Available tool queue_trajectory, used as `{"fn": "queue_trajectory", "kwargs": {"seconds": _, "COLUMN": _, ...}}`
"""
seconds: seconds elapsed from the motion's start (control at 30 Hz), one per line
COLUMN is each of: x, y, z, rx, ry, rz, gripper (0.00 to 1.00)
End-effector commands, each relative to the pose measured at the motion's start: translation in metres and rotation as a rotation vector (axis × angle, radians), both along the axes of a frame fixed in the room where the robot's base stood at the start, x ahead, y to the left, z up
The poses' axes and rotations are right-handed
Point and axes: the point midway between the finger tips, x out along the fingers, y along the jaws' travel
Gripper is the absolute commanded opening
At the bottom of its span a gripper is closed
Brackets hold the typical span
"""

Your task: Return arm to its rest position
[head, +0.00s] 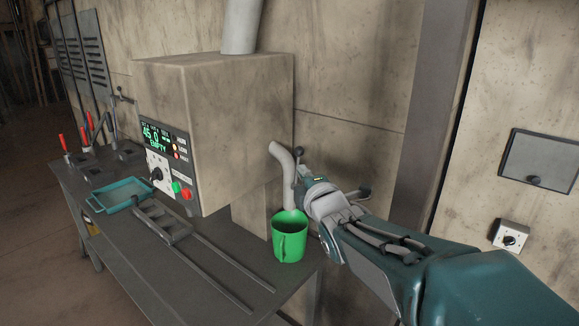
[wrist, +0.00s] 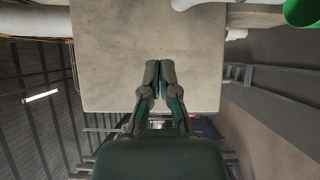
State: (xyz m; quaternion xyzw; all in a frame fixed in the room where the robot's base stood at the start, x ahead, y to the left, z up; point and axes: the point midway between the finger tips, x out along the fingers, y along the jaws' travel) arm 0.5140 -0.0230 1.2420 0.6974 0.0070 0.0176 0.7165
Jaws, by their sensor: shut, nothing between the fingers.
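My arm (head: 390,250) reaches in from the lower right in the head view. Its wrist end is beside the curved pale spout of the machine, right of and above the green mug (head: 290,240). My gripper (wrist: 160,68) shows clearly in the wrist view, with its two fingers together and nothing between them. It is seen against a flat pale panel (wrist: 105,60). In the head view the fingertips are hard to make out. The mug stands upright on the table under the spout (head: 286,165), apart from the gripper; its edge also shows in the wrist view (wrist: 303,10).
The box-shaped machine (head: 215,110) with a lit display (head: 155,135) stands over the dark table (head: 215,245). A teal tray (head: 118,194), a grey metal part (head: 160,220) and rails lie on the table. Red-handled tools (head: 63,142) stand at the far left. A wall is behind.

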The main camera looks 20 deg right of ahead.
Motion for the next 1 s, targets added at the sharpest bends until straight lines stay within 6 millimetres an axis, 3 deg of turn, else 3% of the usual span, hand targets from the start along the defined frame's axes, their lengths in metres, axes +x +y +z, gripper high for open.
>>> {"fn": "queue_trajectory", "kwargs": {"seconds": 0.17, "x": -0.021, "y": -0.003, "z": -0.011, "rx": 0.166, "ry": 0.109, "rz": -0.049, "gripper": 0.00}}
{"fn": "queue_trajectory", "kwargs": {"seconds": 0.27, "x": -0.046, "y": -0.003, "z": -0.027, "rx": 0.358, "ry": 0.235, "rz": -0.117, "gripper": 0.00}}
{"fn": "queue_trajectory", "kwargs": {"seconds": 0.6, "x": -0.160, "y": 0.009, "z": -0.093, "rx": 1.018, "ry": 0.629, "rz": -0.473, "gripper": 0.00}}
{"fn": "queue_trajectory", "kwargs": {"seconds": 0.8, "x": -0.232, "y": 0.022, "z": -0.125, "rx": 1.312, "ry": 0.802, "rz": -0.738, "gripper": 0.00}}
{"fn": "queue_trajectory", "kwargs": {"seconds": 1.0, "x": -0.263, "y": 0.028, "z": -0.137, "rx": 1.417, "ry": 0.866, "rz": -0.871, "gripper": 0.00}}
